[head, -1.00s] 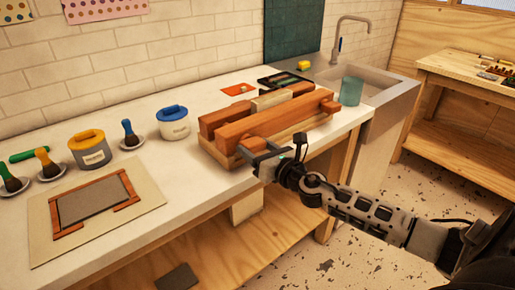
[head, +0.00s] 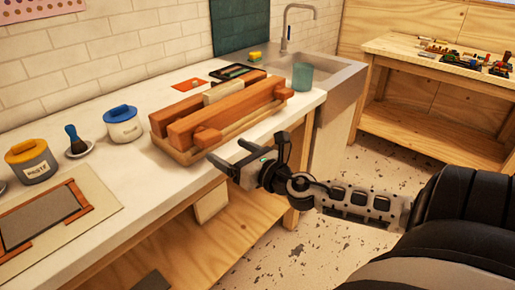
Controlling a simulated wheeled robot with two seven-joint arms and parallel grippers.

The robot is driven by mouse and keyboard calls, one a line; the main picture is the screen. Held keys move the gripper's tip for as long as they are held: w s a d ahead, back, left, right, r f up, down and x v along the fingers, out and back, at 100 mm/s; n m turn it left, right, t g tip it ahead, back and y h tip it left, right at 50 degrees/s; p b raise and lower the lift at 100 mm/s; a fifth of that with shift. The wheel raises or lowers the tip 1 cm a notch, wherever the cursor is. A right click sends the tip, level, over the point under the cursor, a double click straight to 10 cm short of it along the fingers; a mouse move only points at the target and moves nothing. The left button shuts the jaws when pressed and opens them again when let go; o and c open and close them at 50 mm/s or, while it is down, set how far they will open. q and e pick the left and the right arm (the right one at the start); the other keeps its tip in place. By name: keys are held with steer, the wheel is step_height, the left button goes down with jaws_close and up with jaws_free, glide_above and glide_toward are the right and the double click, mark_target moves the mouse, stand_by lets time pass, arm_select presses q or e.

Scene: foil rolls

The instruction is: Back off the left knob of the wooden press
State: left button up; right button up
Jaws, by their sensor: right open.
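The wooden press (head: 222,119) lies on the white counter, with reddish-brown beams on a paler base and a pale block between the beams. Its left knob (head: 207,137) is a reddish-brown wooden piece at the near left end of the front beam. Its right knob (head: 284,93) sits at the other end. My right gripper (head: 227,153) is open and empty at the counter's front edge, just below and to the right of the left knob. It looks apart from the knob. My left gripper is not in view.
A blue-lidded tub (head: 122,127), a dark brush (head: 75,140) in a dish and a yellow-lidded paste tub (head: 31,161) stand left of the press. Open floor lies in front.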

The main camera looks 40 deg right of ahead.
steer(key=s+b, duration=0.2)
steer(key=s, duration=0.6)
steer(key=shift+s+d, duration=0.15)
steer(key=shift+d, duration=0.15)
